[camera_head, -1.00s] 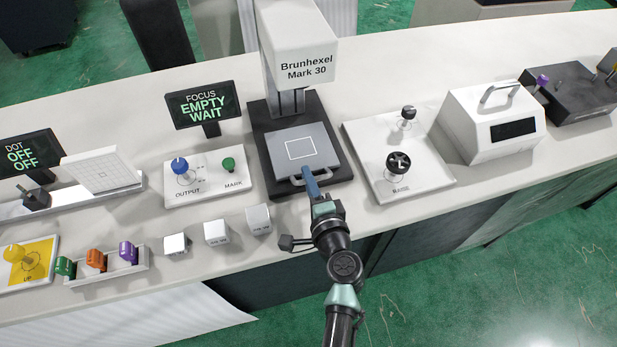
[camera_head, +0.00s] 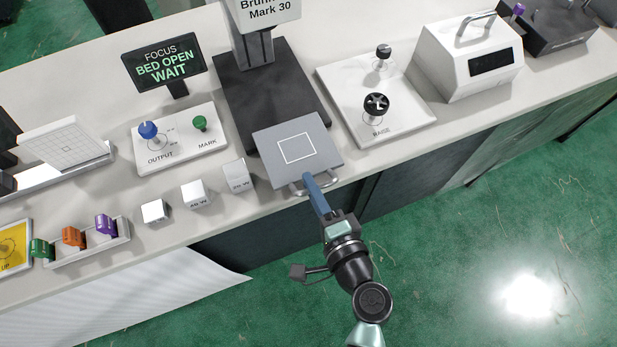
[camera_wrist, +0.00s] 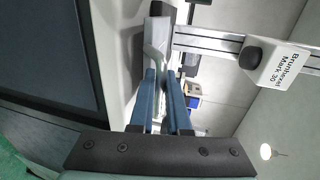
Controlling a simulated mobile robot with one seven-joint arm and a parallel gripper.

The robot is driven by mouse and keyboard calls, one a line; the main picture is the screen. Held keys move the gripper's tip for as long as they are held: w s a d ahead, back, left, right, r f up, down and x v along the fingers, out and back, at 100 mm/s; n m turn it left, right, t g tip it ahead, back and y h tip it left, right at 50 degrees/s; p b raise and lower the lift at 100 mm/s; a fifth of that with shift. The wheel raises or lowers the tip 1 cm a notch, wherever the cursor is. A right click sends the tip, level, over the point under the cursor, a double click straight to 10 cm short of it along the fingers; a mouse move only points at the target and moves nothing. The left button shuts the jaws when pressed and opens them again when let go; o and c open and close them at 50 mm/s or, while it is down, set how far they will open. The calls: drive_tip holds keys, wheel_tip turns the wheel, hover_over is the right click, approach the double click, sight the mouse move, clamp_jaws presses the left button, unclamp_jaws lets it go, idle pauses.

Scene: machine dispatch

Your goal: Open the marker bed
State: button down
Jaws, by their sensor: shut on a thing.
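The marker bed (camera_head: 275,150) is a grey plate with a white square outline. It is drawn out from the black base (camera_head: 290,95) of the Brunhexel Mark 30 (camera_head: 262,12) to the counter's front edge. My gripper (camera_head: 308,180) is shut on the bed's handle (camera_head: 328,182) at its front edge. In the wrist view my blue fingers (camera_wrist: 168,85) close around the pale handle (camera_wrist: 152,54), with the marker's column and label behind. The focus display (camera_head: 165,65) reads "BED OPEN WAIT".
A panel with a blue output knob (camera_head: 148,130) and green mark button (camera_head: 199,123) stands left of the bed. Small white blocks (camera_head: 194,194) lie near the front edge. The raise panel (camera_head: 407,122) is close on the right. Open floor lies in front.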

drive_tip(key=shift+s+d+f, duration=0.1)
drive_tip(key=shift+s+d, duration=0.05)
drive_tip(key=c, duration=1.3)
unclamp_jaws()
drive_tip(key=shift+o, duration=0.6)
drive_tip(key=shift+s, duration=0.15)
drive_tip(key=b+v, duration=0.2)
drive_tip(key=v, duration=1.1)
